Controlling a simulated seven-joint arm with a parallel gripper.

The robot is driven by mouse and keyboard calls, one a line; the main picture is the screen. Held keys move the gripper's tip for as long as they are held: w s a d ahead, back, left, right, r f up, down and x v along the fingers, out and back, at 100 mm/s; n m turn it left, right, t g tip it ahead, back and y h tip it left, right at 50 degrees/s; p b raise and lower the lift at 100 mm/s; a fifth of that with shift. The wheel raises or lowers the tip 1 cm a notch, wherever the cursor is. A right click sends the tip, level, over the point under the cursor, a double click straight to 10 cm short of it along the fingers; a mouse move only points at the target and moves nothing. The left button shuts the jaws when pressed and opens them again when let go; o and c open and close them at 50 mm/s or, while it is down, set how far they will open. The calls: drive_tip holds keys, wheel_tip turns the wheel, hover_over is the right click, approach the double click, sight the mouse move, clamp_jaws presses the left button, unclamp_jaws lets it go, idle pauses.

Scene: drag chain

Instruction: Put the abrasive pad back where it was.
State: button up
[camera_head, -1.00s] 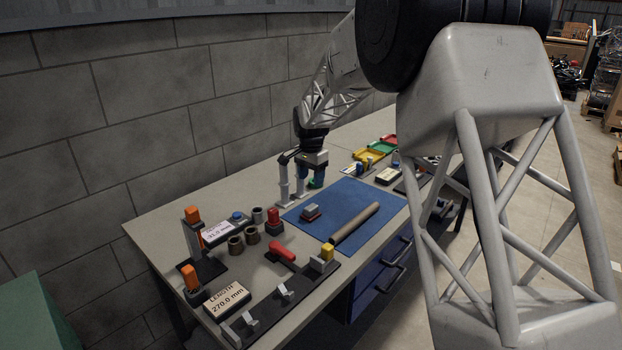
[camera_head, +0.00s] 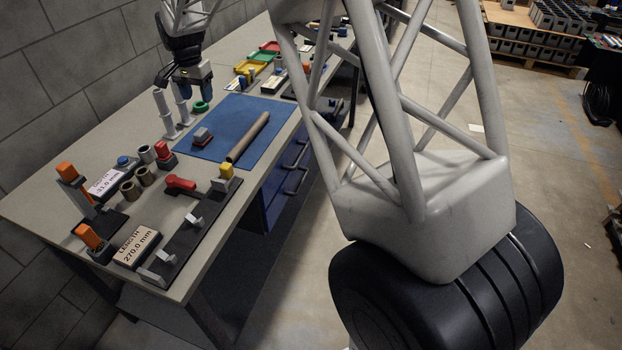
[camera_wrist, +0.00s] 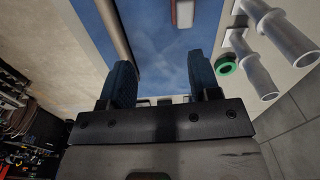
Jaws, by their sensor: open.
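A small grey block with a dark red underside (camera_head: 202,137), which seems to be the abrasive pad, lies on the blue mat (camera_head: 232,112). Part of it shows at the top edge of the wrist view (camera_wrist: 183,12). My gripper (camera_head: 197,92) is above the bench near the mat's far left corner, beyond the pad and apart from it. In the wrist view my gripper (camera_wrist: 160,65) has its two blue fingers spread, with only mat visible between them.
A brown tube (camera_head: 248,137) lies on the mat. Two grey posts (camera_head: 171,112) and a green ring (camera_head: 200,106) stand near my gripper. Gauges, a red-handled clamp (camera_head: 180,183) and length signs fill the near bench. Coloured trays (camera_head: 250,67) sit at the back.

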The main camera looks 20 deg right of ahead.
drive_tip(key=s+d+r+n, duration=0.1)
drive_tip(key=s+d+r, duration=0.1)
drive_tip(key=s+r, duration=0.35)
drive_tip(key=s+d+r+n, duration=0.1)
drive_tip(key=s+d+r, duration=0.15)
drive_tip(key=s, duration=0.65)
drive_tip(key=s+d+f+n+t, duration=0.1)
drive_tip(key=s+d+n, duration=0.2)
drive_tip(key=s, duration=1.5)
drive_tip(key=s+d+f+n+t, duration=0.1)
drive_tip(key=s+d+n, duration=0.2)
drive_tip(key=s, duration=1.4)
drive_tip(key=shift+s+d, duration=0.4)
